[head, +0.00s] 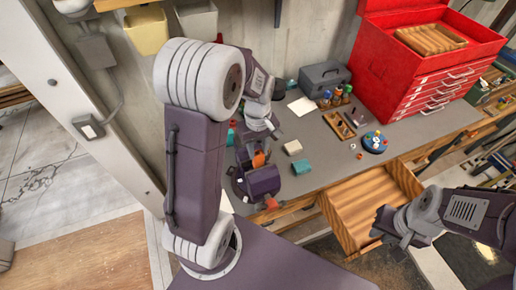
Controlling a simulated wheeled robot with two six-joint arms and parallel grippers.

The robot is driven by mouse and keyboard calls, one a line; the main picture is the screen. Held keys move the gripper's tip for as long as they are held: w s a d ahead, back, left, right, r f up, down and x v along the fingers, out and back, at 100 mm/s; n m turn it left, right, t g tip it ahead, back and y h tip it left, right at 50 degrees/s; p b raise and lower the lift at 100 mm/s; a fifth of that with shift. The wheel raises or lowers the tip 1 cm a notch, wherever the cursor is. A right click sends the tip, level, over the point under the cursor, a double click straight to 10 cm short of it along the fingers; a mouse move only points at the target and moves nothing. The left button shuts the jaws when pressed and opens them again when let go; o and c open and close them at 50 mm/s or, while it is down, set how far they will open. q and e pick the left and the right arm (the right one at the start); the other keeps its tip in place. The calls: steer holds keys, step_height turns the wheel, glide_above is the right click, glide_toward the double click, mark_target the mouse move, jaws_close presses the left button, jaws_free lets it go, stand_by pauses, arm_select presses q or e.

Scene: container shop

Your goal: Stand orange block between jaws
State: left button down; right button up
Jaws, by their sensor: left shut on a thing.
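The orange block (258,160) is small in the head view and sits just above the purple vise (263,181) near the table's left front edge. My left gripper (258,151) reaches down over the vise and is shut on the orange block. The arm and gripper hide part of the block, and I cannot tell whether it touches the jaws or the vise floor. My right gripper (382,224) is away at the lower right, in front of the open drawer. It looks empty, but its finger gap is not clear.
A cream block (292,147) and a teal block (301,167) lie right of the vise. A blue round tray (375,142) and a wooden tray (340,125) lie further right. A red tool chest (420,65) and a grey box (323,77) stand behind. An open drawer (366,205) juts forward.

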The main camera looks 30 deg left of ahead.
arm_select(q)
steer(key=shift+f+b, duration=1.35)
steer(key=shift+f, duration=0.55)
steer(key=c, duration=1)
jaws_free()
steer(key=shift+o, duration=0.2)
step_height(320, 180, up, 6)
steer(key=p, duration=0.6)
steer(key=shift+r, duration=0.15)
steer(key=shift+f, duration=0.2)
